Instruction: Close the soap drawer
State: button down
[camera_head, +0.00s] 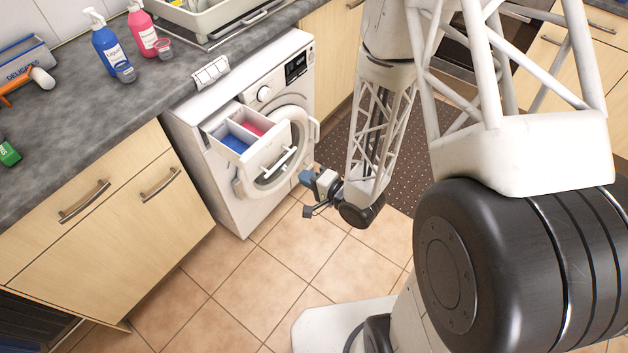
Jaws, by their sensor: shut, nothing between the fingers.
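The soap drawer (248,145) is pulled out from the upper left front of the white washing machine (220,193). It has a white front and compartments holding blue and pink contents. My gripper (309,208) is to the right of the drawer in the picture and lower than it, in front of the machine. It is shut and empty, and appears apart from the drawer. Its fingertips are small and hard to make out.
The machine's round door (274,152) is under the drawer, with a white handle. Blue (108,45) and pink (141,30) bottles stand on the grey counter (60,135). Wooden cabinets (95,230) flank the machine. The tiled floor (225,285) before it is clear.

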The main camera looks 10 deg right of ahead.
aim_at(268, 150)
jog(key=x, duration=0.7)
jog(key=shift+w+a, duration=0.25)
jog(key=shift+f, duration=0.1)
dwell(0.4)
jog(key=r+x, duration=0.1)
jog(key=x, duration=0.6)
jog(key=r+x, duration=0.1)
jog(key=x, duration=0.5)
jog(key=r+x, duration=0.2)
jog(key=x, duration=0.5)
jog(key=shift+w+a, duration=0.45)
jog(key=v, duration=1.4)
jog(key=shift+s+d, duration=0.2)
jog(key=shift+d, duration=0.05)
